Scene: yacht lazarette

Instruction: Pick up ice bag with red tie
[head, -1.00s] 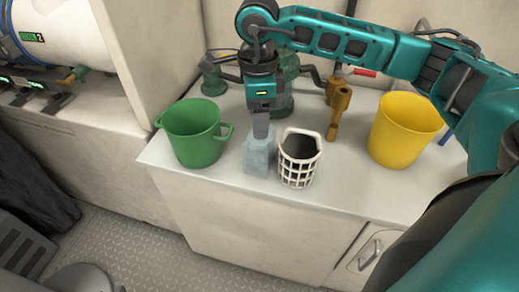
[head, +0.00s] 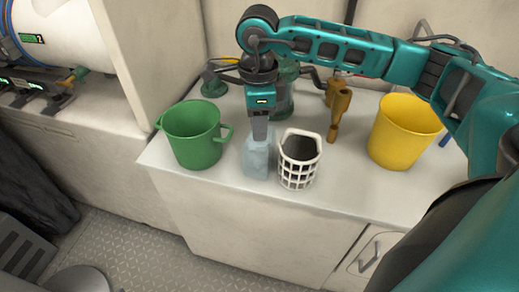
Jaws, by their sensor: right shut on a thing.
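A pale blue, translucent ice bag (head: 257,161) stands on the white counter between the green bucket and the white basket. My right gripper (head: 260,138) reaches down from above and is shut on the top of the bag. The gripper covers the bag's neck, and I see no red tie. The bag's base looks to be at or very near the counter; I cannot tell if there is a gap. My left gripper is not in view.
A green bucket (head: 193,138) stands left of the bag, a white lattice basket (head: 298,172) close on its right. A yellow bucket (head: 404,130) stands farther right. Brass fittings (head: 338,108) and green gear sit behind. The counter (head: 345,195) is bare at the front right.

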